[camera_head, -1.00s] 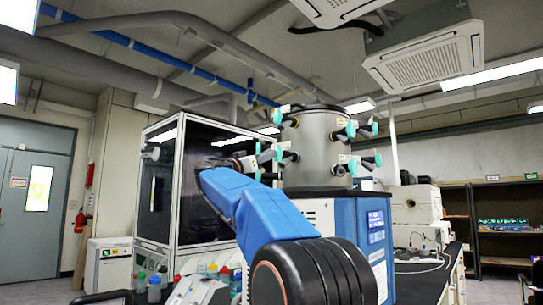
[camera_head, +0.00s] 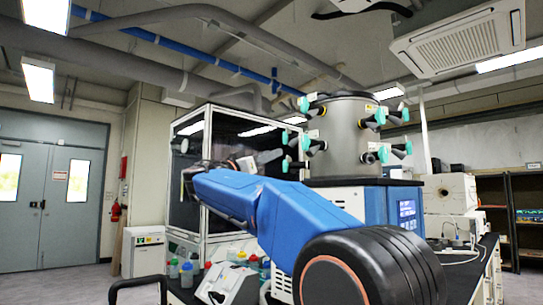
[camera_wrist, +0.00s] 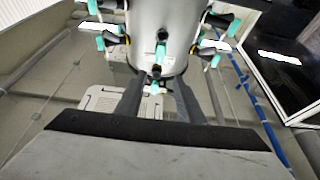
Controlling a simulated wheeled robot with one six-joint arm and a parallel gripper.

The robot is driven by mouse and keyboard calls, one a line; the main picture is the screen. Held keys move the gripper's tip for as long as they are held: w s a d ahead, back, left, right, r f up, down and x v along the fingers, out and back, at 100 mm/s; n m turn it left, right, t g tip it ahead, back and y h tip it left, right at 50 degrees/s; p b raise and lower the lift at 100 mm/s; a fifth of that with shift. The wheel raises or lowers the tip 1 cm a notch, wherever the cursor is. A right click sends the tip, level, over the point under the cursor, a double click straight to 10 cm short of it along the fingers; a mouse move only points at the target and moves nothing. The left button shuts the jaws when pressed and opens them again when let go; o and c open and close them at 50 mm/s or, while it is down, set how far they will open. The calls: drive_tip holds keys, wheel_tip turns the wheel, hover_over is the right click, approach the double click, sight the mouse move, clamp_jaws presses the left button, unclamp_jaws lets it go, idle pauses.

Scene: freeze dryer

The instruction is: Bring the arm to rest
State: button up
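My arm is raised in front of the freeze dryer, its blue links bent and its wrist high. My gripper (camera_wrist: 159,98) shows in the wrist view as two dark fingers standing apart, with no object visible between them. In the head view the gripper (camera_head: 262,160) is small, partly lost against the dark cabinet, and points right toward the freeze dryer. The freeze dryer's steel drum (camera_head: 345,135) has several black and teal valves around it. The drum (camera_wrist: 165,25) appears upside down in the wrist view, beyond the fingers. Whether the gripper touches a valve is unclear.
A glass-sided cabinet (camera_head: 235,140) stands behind my arm. Bottles (camera_head: 187,273) and a white device (camera_head: 228,284) are on the bench below. A white box unit (camera_head: 450,205) stands at right. Open floor (camera_head: 60,284) lies at left, before grey doors (camera_head: 70,195).

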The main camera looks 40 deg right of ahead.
idle(0.4)
drive_tip(key=s+a+f+n+t+y, duration=0.1)
drive_tip(key=s+f+n+y, duration=0.3)
drive_tip(key=f, duration=0.7)
drive_tip(key=s+a+f+n+t+y, duration=0.1)
drive_tip(key=s+a+f+n+y, duration=0.2)
drive_tip(key=f, duration=0.8)
drive_tip(key=s+f+n+t+y, duration=0.1)
drive_tip(key=s+f+n+y, duration=0.35)
drive_tip(key=f, duration=0.65)
drive_tip(key=s+a+f+n+y, duration=0.2)
drive_tip(key=s+a+f, duration=0.4)
drive_tip(key=f, duration=0.4)
drive_tip(key=s+a+f+n+y, duration=0.1)
drive_tip(key=s+a+f+y, duration=0.4)
drive_tip(key=a+f, duration=0.3)
drive_tip(key=s+a+f+n+y, duration=0.2)
drive_tip(key=s+a+f+y, duration=0.2)
drive_tip(key=s+a+f, duration=0.3)
wheel_tip(320, 180, down, 5)
drive_tip(key=shift+f+n, duration=0.2)
drive_tip(key=shift+n, duration=0.15)
drive_tip(key=shift+d, duration=0.15)
